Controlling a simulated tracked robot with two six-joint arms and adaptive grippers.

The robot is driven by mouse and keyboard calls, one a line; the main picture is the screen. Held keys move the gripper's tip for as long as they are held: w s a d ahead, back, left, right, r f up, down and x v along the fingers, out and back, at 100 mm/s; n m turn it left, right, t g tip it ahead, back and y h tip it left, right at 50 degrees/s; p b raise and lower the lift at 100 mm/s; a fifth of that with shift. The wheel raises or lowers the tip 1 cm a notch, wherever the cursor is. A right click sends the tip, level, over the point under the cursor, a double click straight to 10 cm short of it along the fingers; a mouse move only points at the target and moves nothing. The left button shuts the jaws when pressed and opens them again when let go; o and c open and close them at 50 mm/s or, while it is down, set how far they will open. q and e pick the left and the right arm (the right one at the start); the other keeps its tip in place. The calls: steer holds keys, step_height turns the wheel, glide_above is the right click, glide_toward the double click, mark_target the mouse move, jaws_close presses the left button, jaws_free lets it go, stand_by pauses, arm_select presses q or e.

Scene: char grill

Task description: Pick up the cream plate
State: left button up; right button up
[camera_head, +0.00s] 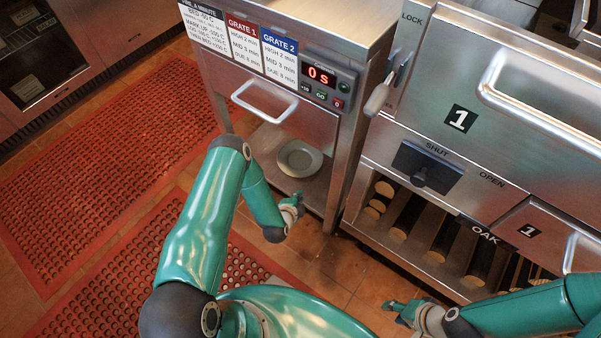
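A round, shallow plate (299,159) lies flat on the open lower shelf of the steel cabinet, below its drawer. It looks grey-cream in the shade and is the only plate I see. My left gripper (300,198) is in front of that shelf, lower in the picture than the plate and apart from it. Its fingers are small and seen at a slant, so its opening is unclear. My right gripper (390,305) is low in front of the grill, far from the plate. Its opening is also unclear. I see nothing held in either.
The cabinet's drawer handle (277,101) juts out above the shelf. A timer display (320,76) reads 0 S. On the right stands the grill (440,118) with a large handle and several oak logs below. Red perforated mats (110,150) cover the floor at left.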

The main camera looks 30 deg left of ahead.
arm_select(q)
steer(key=a+f+m+t+y+b, duration=0.1)
steer(key=a+f+m+y+b, duration=0.15)
steer(key=a+f, duration=0.2)
steer(key=b, duration=0.4)
glide_toward(299, 181)
steer(key=w, duration=0.1)
steer(key=w+a, duration=0.1)
steer(key=w+r, duration=0.1)
steer(key=shift+w+a+h, duration=0.2)
steer(key=shift+a+h, duration=0.05)
steer(key=shift+a, duration=0.05)
steer(key=shift+w+a+f+b, duration=0.15)
steer(key=shift+w+a+b, duration=0.1)
steer(key=shift+w+b, duration=0.2)
steer(key=b+x, duration=0.3)
steer(key=x, duration=0.1)
steer(key=shift+w+f, duration=0.3)
steer(key=shift+w+a, duration=0.2)
steer(key=shift+w, duration=0.1)
arm_select(e)
step_height(299, 181, down, 12)
steer(key=shift+f, duration=0.2)
arm_select(q)
steer(key=shift+c, duration=0.2)
jaws_close()
